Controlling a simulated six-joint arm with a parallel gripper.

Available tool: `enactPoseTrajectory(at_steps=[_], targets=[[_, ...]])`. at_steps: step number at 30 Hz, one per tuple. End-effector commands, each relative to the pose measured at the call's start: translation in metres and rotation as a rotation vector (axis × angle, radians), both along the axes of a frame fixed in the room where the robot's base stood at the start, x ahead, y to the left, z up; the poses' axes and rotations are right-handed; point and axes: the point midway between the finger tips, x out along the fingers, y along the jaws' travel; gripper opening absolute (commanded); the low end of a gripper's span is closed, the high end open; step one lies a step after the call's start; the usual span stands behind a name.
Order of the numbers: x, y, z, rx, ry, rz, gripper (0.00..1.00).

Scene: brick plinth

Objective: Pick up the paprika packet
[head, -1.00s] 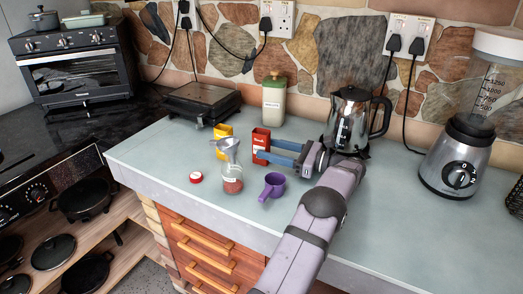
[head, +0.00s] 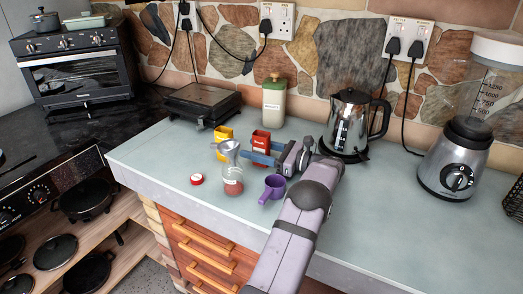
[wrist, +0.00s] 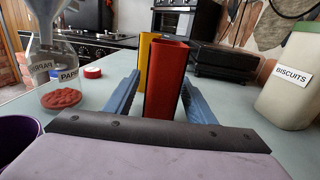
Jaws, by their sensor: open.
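A yellow packet (head: 223,136) stands just behind the red one. A purple cup (head: 273,187) and a red lid (head: 197,179) lie near the front. A biscuits jar (head: 273,103), kettle (head: 350,120) and blender (head: 455,160) stand behind and right. The right front counter is clear.

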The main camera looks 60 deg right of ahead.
Motion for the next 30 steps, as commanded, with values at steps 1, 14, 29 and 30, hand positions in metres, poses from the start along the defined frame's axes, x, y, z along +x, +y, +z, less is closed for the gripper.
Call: enactPoseTrajectory(at_steps=[1,14,29,30], targets=[[0.0068,0.0005,0.0013,0.000,0.000,0.000,0.50],[0.0161,0.0011,-0.0004,0.000,0.000,-0.001,0.33],[0.0159,0.0009,0.0046,-0.002,0.000,-0.001,0.05],[0.0159,0.0008,0.0075,-0.003,0.000,-0.001,0.05]])
